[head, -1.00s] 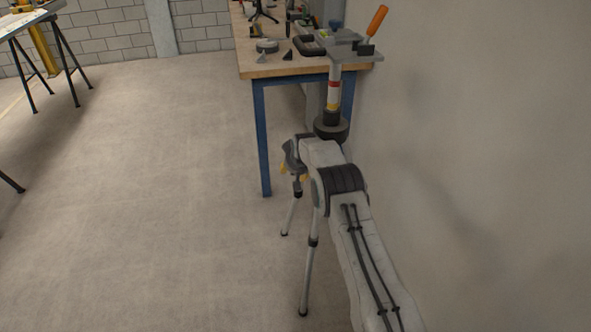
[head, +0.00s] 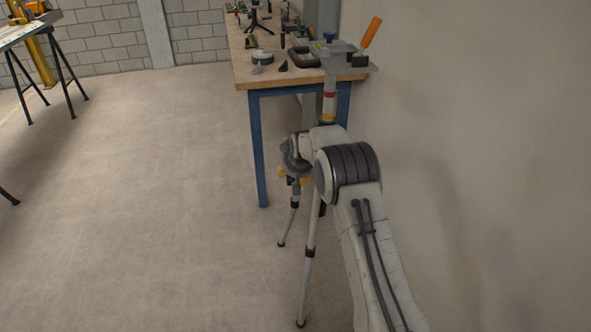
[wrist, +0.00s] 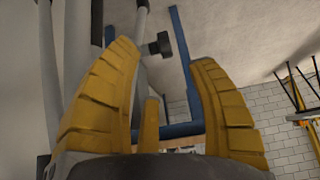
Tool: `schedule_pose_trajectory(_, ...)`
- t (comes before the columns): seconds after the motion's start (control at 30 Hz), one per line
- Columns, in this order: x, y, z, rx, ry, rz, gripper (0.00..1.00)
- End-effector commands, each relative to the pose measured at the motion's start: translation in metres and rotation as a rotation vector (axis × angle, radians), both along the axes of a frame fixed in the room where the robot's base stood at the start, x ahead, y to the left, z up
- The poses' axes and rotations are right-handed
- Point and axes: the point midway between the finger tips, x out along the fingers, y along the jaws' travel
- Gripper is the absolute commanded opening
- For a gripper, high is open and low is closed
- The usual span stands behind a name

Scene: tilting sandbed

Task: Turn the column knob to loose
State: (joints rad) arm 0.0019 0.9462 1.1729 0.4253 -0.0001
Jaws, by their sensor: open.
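In the wrist view a dark knob (wrist: 160,45) sticks out sideways from the grey column (wrist: 140,35). My gripper (wrist: 163,54) is open, and its yellow fingers spread to either side of the knob in the picture. The knob looks beyond the fingertips, with no contact visible. In the head view my gripper (head: 292,174) is partly hidden by my arm, and the knob cannot be made out.
A wooden workbench (head: 240,78) with blue legs stands behind the stand, with tools and small items on it. A plain wall (head: 480,150) runs close along the right. A trestle table (head: 25,32) stands far left.

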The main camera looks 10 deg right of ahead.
Motion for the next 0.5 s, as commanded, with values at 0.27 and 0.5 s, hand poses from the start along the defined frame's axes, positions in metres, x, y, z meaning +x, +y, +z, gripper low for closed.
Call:
schedule_pose_trajectory(0.27,-0.016,-0.001,0.023,0.000,-0.001,-0.001,0.53)
schedule_pose_trajectory(0.5,-0.020,-0.001,0.029,0.000,0.000,-0.001,0.53)
